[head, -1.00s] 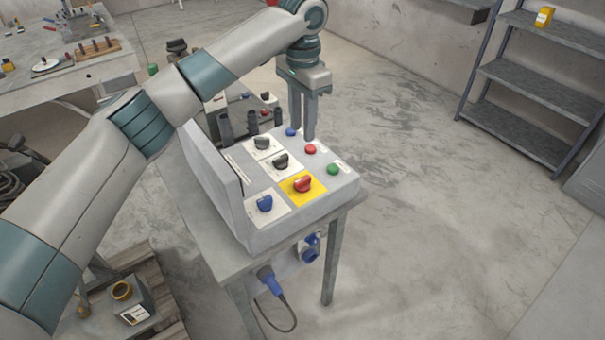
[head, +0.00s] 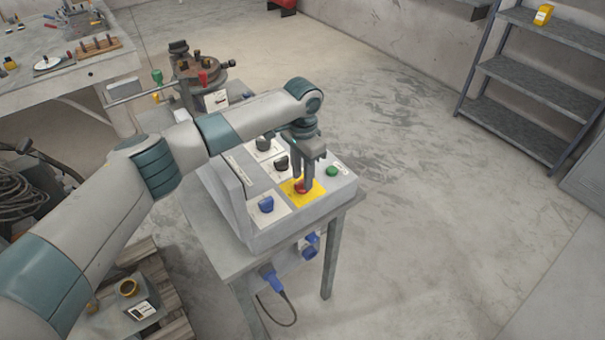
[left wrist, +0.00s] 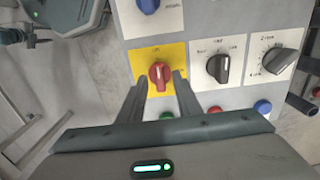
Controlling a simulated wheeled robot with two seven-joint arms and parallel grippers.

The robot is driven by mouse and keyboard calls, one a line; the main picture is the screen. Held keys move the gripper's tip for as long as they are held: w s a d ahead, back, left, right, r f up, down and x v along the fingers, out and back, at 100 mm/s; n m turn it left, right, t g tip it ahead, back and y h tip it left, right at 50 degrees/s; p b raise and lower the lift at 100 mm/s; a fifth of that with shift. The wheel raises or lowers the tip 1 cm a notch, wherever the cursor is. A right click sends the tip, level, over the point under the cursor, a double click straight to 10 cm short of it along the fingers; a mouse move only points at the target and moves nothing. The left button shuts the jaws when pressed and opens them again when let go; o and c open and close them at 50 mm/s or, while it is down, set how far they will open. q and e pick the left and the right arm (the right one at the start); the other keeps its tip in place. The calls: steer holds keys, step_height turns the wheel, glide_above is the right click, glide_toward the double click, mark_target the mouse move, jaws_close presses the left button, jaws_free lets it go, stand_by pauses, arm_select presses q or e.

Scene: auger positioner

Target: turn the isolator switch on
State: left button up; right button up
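The isolator switch is a red rotary knob (head: 301,188) on a yellow plate (head: 315,195), on the sloping top of a grey control box (head: 255,232). In the left wrist view the red knob (left wrist: 160,74) has its grip pointing roughly up and down the picture. My left gripper (head: 303,183) is over the knob, pointing down, and partly hides it in the head view. In the left wrist view its fingers (left wrist: 160,84) are apart, one on each side of the knob. I cannot tell whether they touch it. My right gripper is not in view.
Near the red knob are a blue knob (head: 266,204), black knobs (head: 281,163) and a green button (head: 332,171). The box's raised back panel (head: 228,180) stands to the left. Open floor lies to the right of the table, with shelving (head: 525,85) beyond.

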arm_select(q)
steer(key=shift+f, duration=0.55)
jaws_close()
